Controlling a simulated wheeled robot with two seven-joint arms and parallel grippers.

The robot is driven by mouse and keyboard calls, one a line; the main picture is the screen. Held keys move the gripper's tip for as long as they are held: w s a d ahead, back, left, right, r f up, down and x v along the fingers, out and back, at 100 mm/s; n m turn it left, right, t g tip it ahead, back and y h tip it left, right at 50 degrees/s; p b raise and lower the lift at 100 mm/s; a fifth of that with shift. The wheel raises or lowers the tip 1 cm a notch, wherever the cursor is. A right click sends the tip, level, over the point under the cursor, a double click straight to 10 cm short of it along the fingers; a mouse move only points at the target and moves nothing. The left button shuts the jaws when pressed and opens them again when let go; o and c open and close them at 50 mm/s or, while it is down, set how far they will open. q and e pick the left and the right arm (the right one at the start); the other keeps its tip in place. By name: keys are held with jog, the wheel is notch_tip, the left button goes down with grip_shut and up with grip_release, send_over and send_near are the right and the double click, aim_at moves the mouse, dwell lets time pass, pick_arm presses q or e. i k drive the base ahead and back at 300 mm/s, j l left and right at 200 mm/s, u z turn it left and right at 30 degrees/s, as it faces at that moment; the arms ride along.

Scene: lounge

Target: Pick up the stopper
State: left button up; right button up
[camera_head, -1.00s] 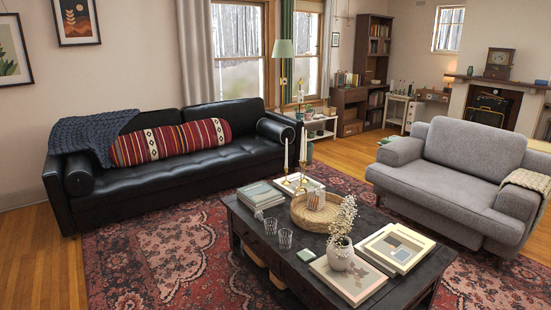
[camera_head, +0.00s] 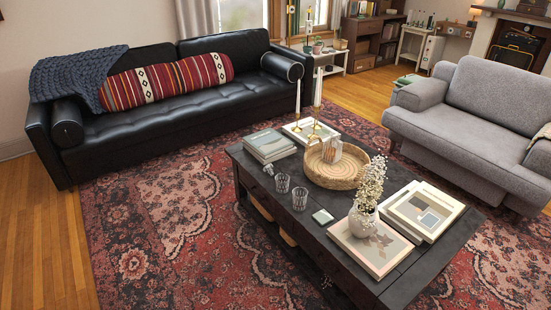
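I cannot make out a stopper for certain. Neither of my grippers is in view.
The table also bears stacked books (camera_head: 269,145), brass candlesticks with white candles (camera_head: 298,100), a white vase with flowers (camera_head: 363,220) and flat books (camera_head: 424,210). A black sofa (camera_head: 180,110) and a grey armchair (camera_head: 470,105) flank it. The patterned rug (camera_head: 180,240) in front is clear.

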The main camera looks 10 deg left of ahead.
aim_at(269, 168)
jog(key=i+j+z, duration=0.25)
jog(key=i+j, duration=0.55)
jog(key=i, duration=0.25)
jog(key=i+j+z, duration=0.25)
jog(key=i+j, duration=0.7)
